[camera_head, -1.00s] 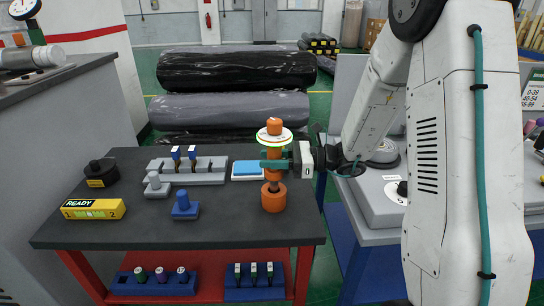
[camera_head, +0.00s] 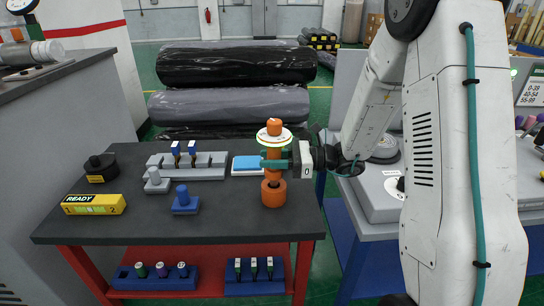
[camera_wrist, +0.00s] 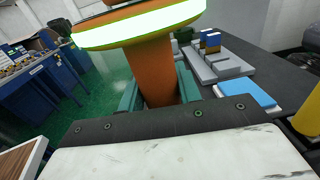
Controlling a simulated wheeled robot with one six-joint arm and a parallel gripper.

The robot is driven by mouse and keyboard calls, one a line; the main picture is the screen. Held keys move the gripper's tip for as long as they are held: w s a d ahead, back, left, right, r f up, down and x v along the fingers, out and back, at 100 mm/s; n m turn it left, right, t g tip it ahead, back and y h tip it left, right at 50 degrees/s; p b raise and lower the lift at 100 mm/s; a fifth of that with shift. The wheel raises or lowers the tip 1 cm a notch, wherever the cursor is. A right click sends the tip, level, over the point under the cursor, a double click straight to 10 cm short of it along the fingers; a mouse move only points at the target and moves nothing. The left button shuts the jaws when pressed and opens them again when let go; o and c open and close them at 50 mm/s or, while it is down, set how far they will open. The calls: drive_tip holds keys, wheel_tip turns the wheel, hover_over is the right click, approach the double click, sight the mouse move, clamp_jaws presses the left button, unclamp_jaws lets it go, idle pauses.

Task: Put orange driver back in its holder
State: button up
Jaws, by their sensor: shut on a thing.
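The orange driver (camera_head: 273,153) stands upright, with a pale disc around its upper part and an orange cap on top. My gripper (camera_head: 274,163) comes from the right, its teal fingers shut around the orange body below the disc. The orange round holder (camera_head: 273,197) stands near the table's right front edge, directly under the driver. The driver's lower end meets the holder's top opening; how deep it sits is hidden. In the wrist view the driver (camera_wrist: 152,70) fills the space between my fingers (camera_wrist: 160,92), and the holder is out of sight.
On the dark table (camera_head: 235,225) are a grey rack (camera_head: 205,172) with blue-topped tools, a blue pad (camera_head: 248,162), a blue holder (camera_head: 185,204), a yellow READY box (camera_head: 93,204) and a black round item (camera_head: 100,168). Wrapped rolls (camera_head: 235,68) lie behind.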

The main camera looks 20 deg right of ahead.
drive_tip(key=shift+f, duration=1.55)
drive_tip(key=o, duration=1)
drive_tip(key=v, duration=0.9)
drive_tip(key=shift+d, duration=0.15)
drive_tip(key=v, duration=0.7)
drive_tip(key=shift+d, duration=0.25)
idle(0.5)
